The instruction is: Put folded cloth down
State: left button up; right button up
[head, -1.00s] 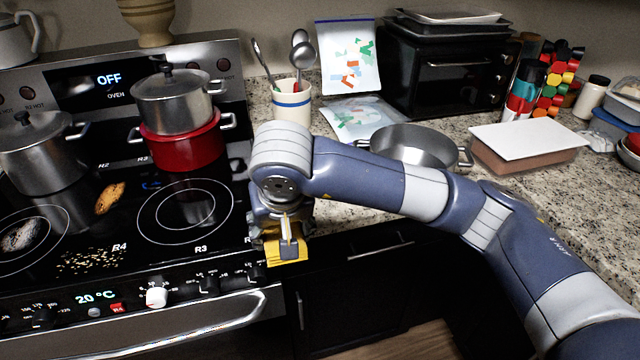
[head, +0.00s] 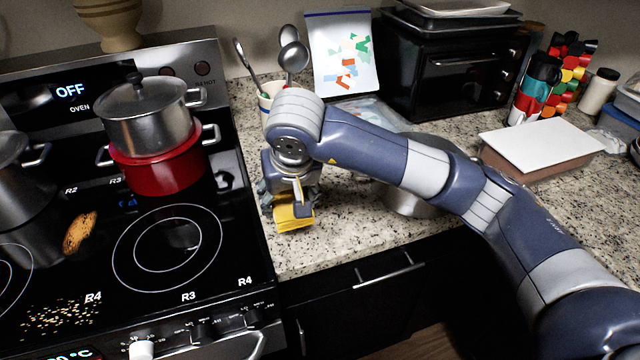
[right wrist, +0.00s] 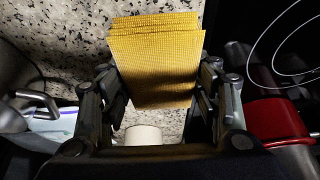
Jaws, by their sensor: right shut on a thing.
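The folded cloth is yellow and shows in the head view (head: 292,222) below my right gripper (head: 290,200). In the right wrist view the folded cloth (right wrist: 158,62) sits between the two fingers of my right gripper (right wrist: 160,85), which is shut on it. The cloth is over the granite counter (head: 330,240), close to the stove's right side. I cannot tell whether it touches the counter. Part of the cloth is hidden by the gripper. My left gripper is not in view.
A steel pan (head: 412,200) stands right of the gripper, partly behind my arm. A utensil crock (head: 266,98) and a patterned bag (head: 340,52) are behind. On the stove, a steel pot (head: 148,112) sits on a red pot (head: 160,165). The counter's front strip is bare.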

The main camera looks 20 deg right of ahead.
jog(key=p, duration=0.2)
send_over(320, 202)
jog(key=s+a, duration=0.1)
jog(key=a, duration=0.1)
jog(key=shift+d+f, duration=0.15)
jog(key=shift+f, duration=0.25)
jog(key=shift+w+d+f, duration=0.1)
jog(key=shift+w+d, duration=0.15)
jog(key=shift+d, duration=0.25)
jog(key=shift+w+d+f, duration=0.1)
jog(key=shift+w+d, duration=0.15)
jog(key=shift+d, duration=0.2)
jog(key=shift+f, duration=0.35)
notch_tip(320, 202, down, 2)
jog(key=shift+p, duration=0.6)
jog(key=shift+f, duration=0.45)
jog(key=o, duration=0.6)
jog(key=shift+f, duration=0.1)
jog(key=o, duration=0.4)
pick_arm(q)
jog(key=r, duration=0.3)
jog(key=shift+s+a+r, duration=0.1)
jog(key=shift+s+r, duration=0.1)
pick_arm(e)
jog(key=shift+o, duration=0.2)
